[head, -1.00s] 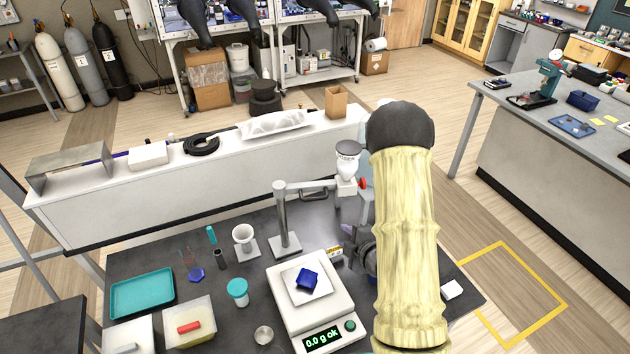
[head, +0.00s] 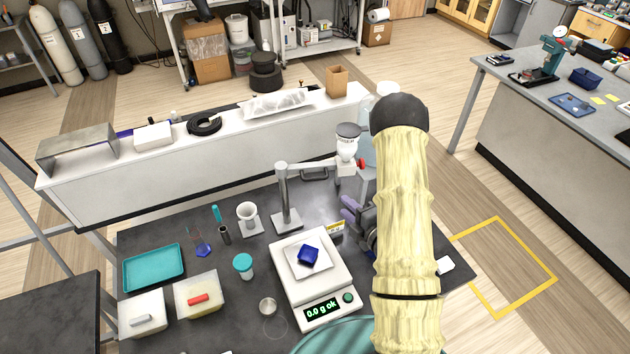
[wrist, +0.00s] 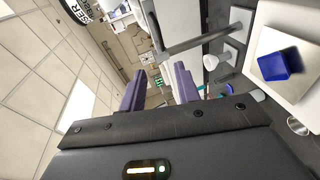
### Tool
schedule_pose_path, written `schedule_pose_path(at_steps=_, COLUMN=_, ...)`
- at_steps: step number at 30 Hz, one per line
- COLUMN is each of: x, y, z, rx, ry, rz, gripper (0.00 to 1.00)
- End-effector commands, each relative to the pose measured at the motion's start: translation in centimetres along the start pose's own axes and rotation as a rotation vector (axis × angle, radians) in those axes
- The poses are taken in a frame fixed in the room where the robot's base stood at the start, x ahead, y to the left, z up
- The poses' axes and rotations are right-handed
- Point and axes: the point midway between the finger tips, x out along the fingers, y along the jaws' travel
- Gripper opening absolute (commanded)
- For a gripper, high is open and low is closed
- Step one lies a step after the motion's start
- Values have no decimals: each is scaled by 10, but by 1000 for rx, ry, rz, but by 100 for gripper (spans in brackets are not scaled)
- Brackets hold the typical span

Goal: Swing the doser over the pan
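The doser (head: 347,150) is a white hopper with a dark lid, on the end of a grey swing arm (head: 312,168) on a post (head: 284,195). It hangs behind and right of the balance (head: 315,296), not above it. A blue weighing boat (head: 308,256) sits on the balance's pan (head: 298,270); the display reads 0.0 g ok. My gripper (head: 352,215) is right of the post, below and in front of the doser, partly hidden by my sleeved arm. In the wrist view its two purple fingers (wrist: 160,92) are apart with nothing between them. The doser shows at that view's top left (wrist: 84,10).
A white cup on a stand (head: 247,217), a teal-lidded jar (head: 243,266) and a small metal dish (head: 267,306) stand left of the balance. A teal tray (head: 154,267) lies farther left. A white ledge (head: 110,196) runs behind the table.

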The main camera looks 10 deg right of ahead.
Motion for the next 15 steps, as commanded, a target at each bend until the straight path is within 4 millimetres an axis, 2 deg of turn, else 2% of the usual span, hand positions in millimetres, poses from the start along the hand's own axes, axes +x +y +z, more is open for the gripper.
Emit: schedule_pose_path(at_steps=15, x=17, y=-4, z=1, rx=-5, ry=7, rz=0, gripper=32)
